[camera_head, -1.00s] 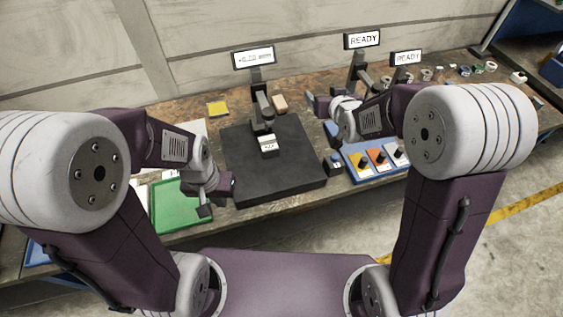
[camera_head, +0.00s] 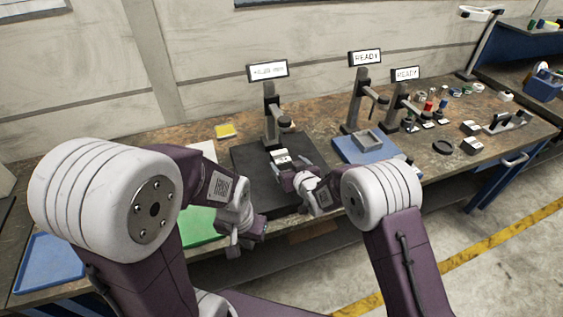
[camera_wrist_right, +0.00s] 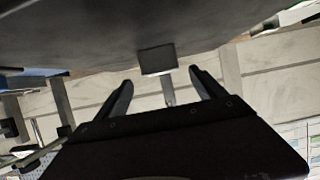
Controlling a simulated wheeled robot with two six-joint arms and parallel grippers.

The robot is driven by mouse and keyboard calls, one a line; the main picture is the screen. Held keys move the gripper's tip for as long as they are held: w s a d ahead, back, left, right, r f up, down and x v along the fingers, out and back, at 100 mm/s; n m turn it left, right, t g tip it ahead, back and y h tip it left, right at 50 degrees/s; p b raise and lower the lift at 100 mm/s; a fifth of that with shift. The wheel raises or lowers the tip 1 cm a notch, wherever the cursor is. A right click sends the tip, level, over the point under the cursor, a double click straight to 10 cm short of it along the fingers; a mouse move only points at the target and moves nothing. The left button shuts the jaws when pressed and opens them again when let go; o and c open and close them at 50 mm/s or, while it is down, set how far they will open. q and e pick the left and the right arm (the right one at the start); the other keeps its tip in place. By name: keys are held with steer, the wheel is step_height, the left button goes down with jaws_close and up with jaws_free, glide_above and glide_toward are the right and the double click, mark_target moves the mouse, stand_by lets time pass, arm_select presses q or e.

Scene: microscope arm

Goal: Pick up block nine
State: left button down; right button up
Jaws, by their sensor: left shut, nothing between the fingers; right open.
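A small block (camera_head: 281,156) with a pale, marked top sits on the black platform (camera_head: 248,159); I cannot read a number on it. In the right wrist view it shows as a dark block (camera_wrist_right: 157,59) against the platform's dark surface, ahead of the fingertips and roughly between their lines. My right gripper (camera_head: 284,173) is open and close to the block, on its near side; the wrist view shows its two spread fingers (camera_wrist_right: 160,85) with nothing between them.
A display stand (camera_head: 271,112) rises behind the block, its arm reaching over the platform. Two stands with READY screens (camera_head: 366,57) are to the right, near a blue mat (camera_head: 345,153) with a grey tray (camera_head: 366,142). A yellow pad (camera_head: 226,130) lies behind left. Small parts crowd the far right.

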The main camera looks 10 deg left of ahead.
mark_target(283, 159)
steer(key=shift+x, duration=1.1)
steer(key=x, duration=0.4)
steer(key=shift+w+a+f+p, duration=0.2)
steer(key=shift+a+f+p, duration=0.05)
steer(key=shift+f+p, duration=0.05)
jaws_close()
steer(key=shift+r, duration=0.3)
steer(key=shift+w+f, duration=0.1)
